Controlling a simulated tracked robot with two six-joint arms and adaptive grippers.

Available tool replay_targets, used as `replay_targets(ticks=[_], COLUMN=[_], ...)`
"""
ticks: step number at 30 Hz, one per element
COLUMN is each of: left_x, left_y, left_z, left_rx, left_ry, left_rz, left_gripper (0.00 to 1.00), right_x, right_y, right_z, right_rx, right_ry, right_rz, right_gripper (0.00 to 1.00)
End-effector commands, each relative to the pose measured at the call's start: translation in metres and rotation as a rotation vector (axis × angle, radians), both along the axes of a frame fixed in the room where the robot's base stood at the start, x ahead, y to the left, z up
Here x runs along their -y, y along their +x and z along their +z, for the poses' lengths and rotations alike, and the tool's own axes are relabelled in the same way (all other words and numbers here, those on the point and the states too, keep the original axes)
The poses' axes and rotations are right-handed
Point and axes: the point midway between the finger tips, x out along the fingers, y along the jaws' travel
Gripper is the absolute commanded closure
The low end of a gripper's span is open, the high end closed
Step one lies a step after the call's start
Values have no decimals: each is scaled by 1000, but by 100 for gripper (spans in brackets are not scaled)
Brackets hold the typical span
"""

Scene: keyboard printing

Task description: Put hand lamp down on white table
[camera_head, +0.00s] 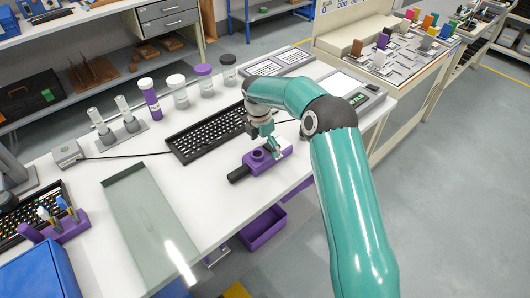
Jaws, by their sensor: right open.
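The hand lamp, which appears to be the purple device with a dark end (254,167), lies on the white table (215,200) near its front edge. My right gripper (274,150) is directly over the purple body, with its fingers open and close to it. The small picture does not show whether the fingers touch it. My right arm comes in from the lower right and hides part of the table's right side. My left gripper is not in view.
A black keyboard (207,133) lies just behind the lamp. Several jars, including a purple-lidded one (206,82), stand farther back. A glass-like panel (150,228) lies to the left. A grey device (356,92) sits at the right.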

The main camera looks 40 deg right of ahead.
Motion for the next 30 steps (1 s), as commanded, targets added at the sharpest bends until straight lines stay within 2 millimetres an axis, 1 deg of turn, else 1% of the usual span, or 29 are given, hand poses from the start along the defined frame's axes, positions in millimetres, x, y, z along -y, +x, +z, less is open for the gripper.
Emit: replay_targets(ticks=[1, 6, 9, 12, 15, 18, 30], left_x=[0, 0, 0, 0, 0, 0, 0], left_y=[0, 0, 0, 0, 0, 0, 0], left_z=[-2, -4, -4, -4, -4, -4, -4], left_rx=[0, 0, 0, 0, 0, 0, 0], left_ry=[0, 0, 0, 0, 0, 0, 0], left_rz=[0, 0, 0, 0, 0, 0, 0], left_gripper=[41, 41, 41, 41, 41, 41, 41], right_x=[-1, -6, -7, -9, -10, -10, -9], right_y=[2, 2, 2, 2, 2, 2, 1], right_z=[11, 46, 62, 74, 81, 83, 83], right_rx=[5, 4, 3, 2, 1, 1, 0], right_ry=[-2, 0, 0, 0, 0, 0, 0], right_rz=[0, 0, 0, 0, 0, 0, 0], right_gripper=[0, 0, 0, 0, 0, 0, 0])
